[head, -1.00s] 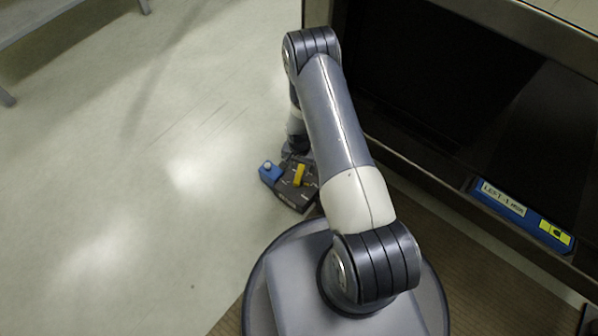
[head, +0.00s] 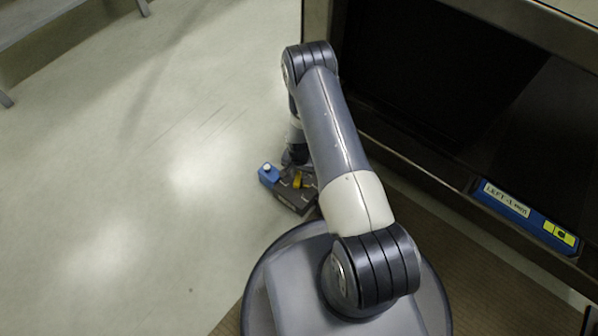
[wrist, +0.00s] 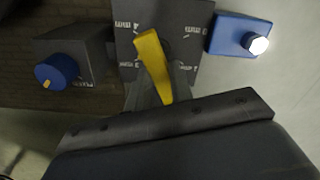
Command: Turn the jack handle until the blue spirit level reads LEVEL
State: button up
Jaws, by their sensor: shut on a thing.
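The yellow jack handle (head: 298,181) is on a dark jack box (head: 292,200) on the floor, and it also shows in the wrist view (wrist: 154,66). My gripper (wrist: 157,88) is shut on the handle, which stands tilted between its fingers. In the head view my gripper is mostly hidden by my arm. The blue spirit level (head: 515,212) lies along the dark cabinet's lower edge at the right. It has a pale label that seems to begin with "LEFT"; the rest is too small to read surely. A yellow window (head: 560,235) is at its right end.
A blue block with a white button (head: 268,174) sits at the jack's left side. A box with a blue knob (wrist: 57,71) is left of the handle in the wrist view. The large cabinet (head: 450,90) stands close on the right.

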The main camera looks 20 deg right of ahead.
grip_shut()
jog(key=shift+m+b, duration=0.3)
jog(key=shift+m, duration=0.1)
jog(key=m+b, duration=0.1)
jog(key=m, duration=0.1)
jog(key=shift+f+m+b, duration=0.1)
jog(key=shift+m+b, duration=0.25)
jog(key=shift+m, duration=0.05)
jog(key=m+b, duration=0.2)
jog(key=m, duration=0.4)
jog(key=shift+m, duration=0.4)
jog(key=o, duration=0.7)
grip_release()
jog(key=shift+c, duration=0.2)
jog(key=shift+r, duration=0.2)
